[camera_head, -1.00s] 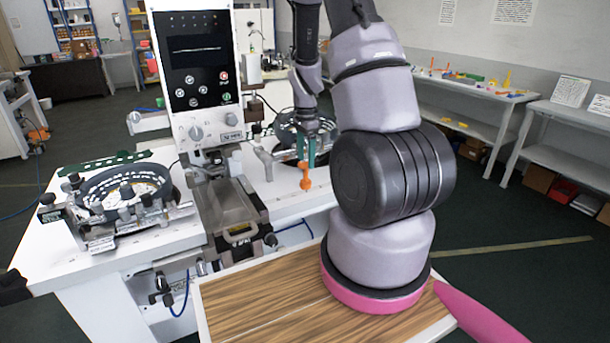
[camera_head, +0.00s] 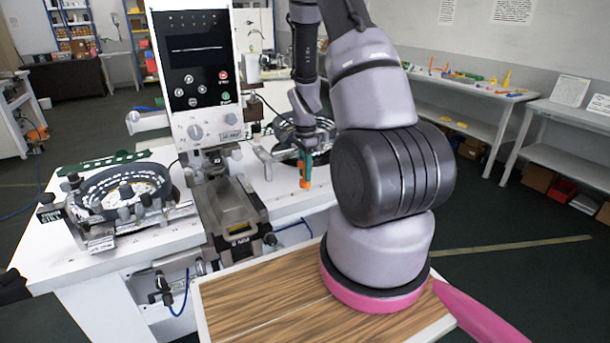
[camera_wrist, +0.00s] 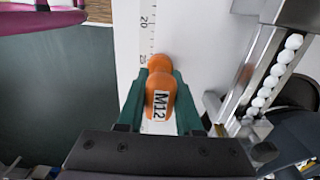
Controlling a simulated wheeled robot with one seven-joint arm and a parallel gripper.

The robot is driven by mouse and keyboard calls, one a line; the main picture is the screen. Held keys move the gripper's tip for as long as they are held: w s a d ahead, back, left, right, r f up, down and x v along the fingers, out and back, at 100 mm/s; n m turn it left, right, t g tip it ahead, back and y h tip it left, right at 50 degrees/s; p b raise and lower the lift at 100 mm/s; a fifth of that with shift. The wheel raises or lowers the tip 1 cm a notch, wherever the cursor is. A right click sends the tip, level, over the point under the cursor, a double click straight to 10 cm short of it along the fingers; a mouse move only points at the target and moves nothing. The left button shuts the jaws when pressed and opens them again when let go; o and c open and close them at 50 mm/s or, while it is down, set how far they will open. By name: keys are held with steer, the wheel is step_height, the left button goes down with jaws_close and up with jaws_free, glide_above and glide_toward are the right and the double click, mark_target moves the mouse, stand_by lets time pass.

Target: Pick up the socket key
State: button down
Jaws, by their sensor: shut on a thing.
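The socket key is orange, with an "M12" label, and shows in the wrist view (camera_wrist: 160,88) between the green fingers. My gripper (camera_wrist: 160,100) is shut on it. In the head view the orange key (camera_head: 305,183) hangs below my gripper (camera_head: 307,160), over the white table of the machine. In the wrist view its rounded far end lies over a white surface with a printed scale. I cannot tell whether the key touches the table. Part of the key is hidden by the fingers and the label side faces the camera.
The white machine table (camera_head: 130,245) carries a control panel (camera_head: 197,70) and a round bowl fixture (camera_head: 125,190) at left. Another round fixture stands just behind my gripper. A wood-topped surface (camera_head: 260,308) lies in front. Shelves with small coloured parts (camera_head: 460,75) line the right wall.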

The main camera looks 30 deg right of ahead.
step_height(320, 180, up, 10)
steer(key=shift+r, duration=0.1)
steer(key=c, duration=1.1)
jaws_free()
jaws_close()
stand_by(0.4)
